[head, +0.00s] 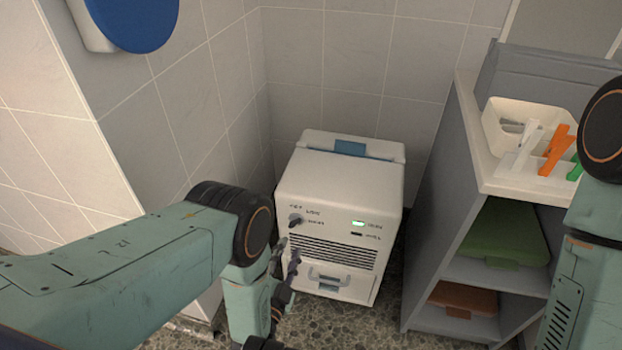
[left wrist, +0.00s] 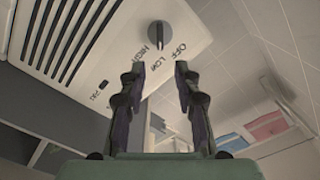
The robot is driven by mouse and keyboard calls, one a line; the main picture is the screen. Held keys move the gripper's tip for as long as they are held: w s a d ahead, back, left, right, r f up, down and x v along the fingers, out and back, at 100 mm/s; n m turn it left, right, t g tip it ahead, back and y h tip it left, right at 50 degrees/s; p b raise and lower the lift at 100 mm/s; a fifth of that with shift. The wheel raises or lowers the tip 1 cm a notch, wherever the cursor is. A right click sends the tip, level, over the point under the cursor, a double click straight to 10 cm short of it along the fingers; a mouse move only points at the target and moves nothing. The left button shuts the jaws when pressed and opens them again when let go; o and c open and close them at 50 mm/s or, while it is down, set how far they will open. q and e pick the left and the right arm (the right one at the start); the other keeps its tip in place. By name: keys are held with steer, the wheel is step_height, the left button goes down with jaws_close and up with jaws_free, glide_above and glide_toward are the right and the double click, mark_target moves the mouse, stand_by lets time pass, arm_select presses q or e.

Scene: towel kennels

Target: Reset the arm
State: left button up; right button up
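My left gripper (head: 285,275) is in front of the lower left part of a white box-shaped appliance (head: 340,190). In the left wrist view, my left gripper (left wrist: 158,75) has its two fingers apart with nothing between them. A dark knob (left wrist: 158,34) on the appliance's panel, marked OFF, LOW and HIGH, shows beyond the fingertips. The knob also shows in the head view (head: 295,220). A small green light (head: 358,223) is lit on the panel. My right arm shows at the right edge of the head view, but its gripper is out of view.
Tiled walls close in behind and left. Speckled floor (head: 335,325) is bare in front of the appliance.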

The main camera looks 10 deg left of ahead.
arm_select(q)
steer(key=s+a+r+n+g+p, duration=0.2)
steer(key=s+a+n+g+p, duration=0.4)
steer(key=s+g, duration=0.45)
steer(key=s+r+n+g+p, duration=0.2)
steer(key=s+r, duration=0.3)
steer(key=s, duration=0.5)
steer(key=s+a+r+n+g+p, duration=0.1)
steer(key=s+r+g+p, duration=0.1)
steer(key=s+r+g, duration=0.3)
steer(key=s, duration=0.4)
steer(key=shift+s+n+y+p, duration=0.3)
steer(key=shift+s+n+p, duration=0.05)
steer(key=shift+n, duration=0.05)
steer(key=shift+a+g, duration=0.1)
steer(key=shift+g, duration=0.15)
